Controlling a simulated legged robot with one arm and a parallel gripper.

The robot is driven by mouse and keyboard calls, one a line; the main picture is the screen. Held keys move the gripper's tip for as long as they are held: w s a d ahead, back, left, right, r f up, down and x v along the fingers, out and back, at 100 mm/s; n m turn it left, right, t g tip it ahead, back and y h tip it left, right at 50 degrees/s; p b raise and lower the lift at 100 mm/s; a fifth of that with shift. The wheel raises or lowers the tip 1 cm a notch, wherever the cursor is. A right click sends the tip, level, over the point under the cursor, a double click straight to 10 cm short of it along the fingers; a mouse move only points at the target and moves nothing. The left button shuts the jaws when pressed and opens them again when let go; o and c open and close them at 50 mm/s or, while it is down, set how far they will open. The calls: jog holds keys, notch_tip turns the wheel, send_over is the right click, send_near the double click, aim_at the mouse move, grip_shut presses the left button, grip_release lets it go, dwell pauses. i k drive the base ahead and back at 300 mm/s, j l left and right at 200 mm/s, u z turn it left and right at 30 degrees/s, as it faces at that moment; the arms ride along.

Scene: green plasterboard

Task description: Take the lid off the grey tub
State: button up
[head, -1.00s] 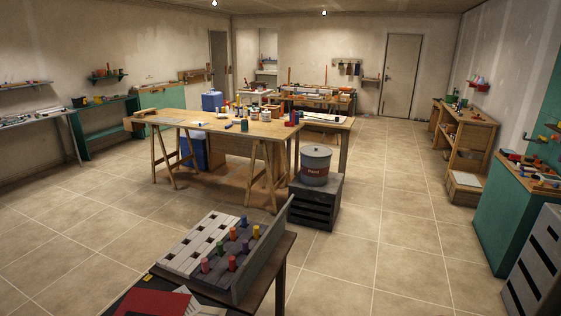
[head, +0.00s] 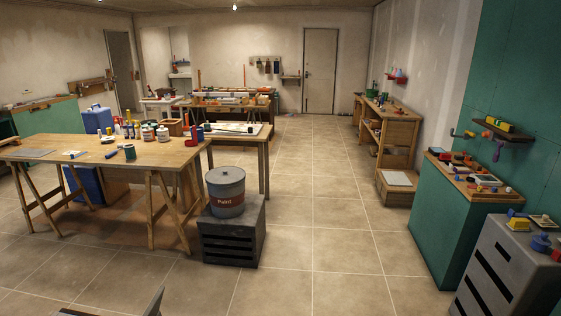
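The grey tub (head: 226,197) stands upright on a dark slatted crate, right of the big wooden worktable. It has a red band reading "Paint". Its grey lid (head: 225,175) sits on top and looks closed. My gripper is not in view in the head picture, so whether it is open or shut does not show.
The dark crate (head: 232,238) stands on the tiled floor. The trestle worktable (head: 60,150) with bottles and tools is on its left. Open floor (head: 330,230) lies in front and to the right. A grey slatted cabinet (head: 500,270) and green cabinet (head: 450,225) stand at right.

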aim_at(226, 174)
jog(key=i+u, duration=0.15)
jog(key=i, duration=0.75)
jog(key=i+l+u, duration=0.1)
jog(key=i, duration=0.75)
jog(key=i+j+u, duration=0.1)
jog(key=i+u, duration=0.3)
jog(key=i, duration=0.55)
jog(key=i+l+u, duration=0.2)
jog(key=i+u, duration=0.2)
jog(key=i, duration=0.55)
jog(key=i+j+z, duration=0.2)
jog(key=i, duration=0.3)
jog(key=i+j+z, duration=0.25)
jog(key=i, duration=0.25)
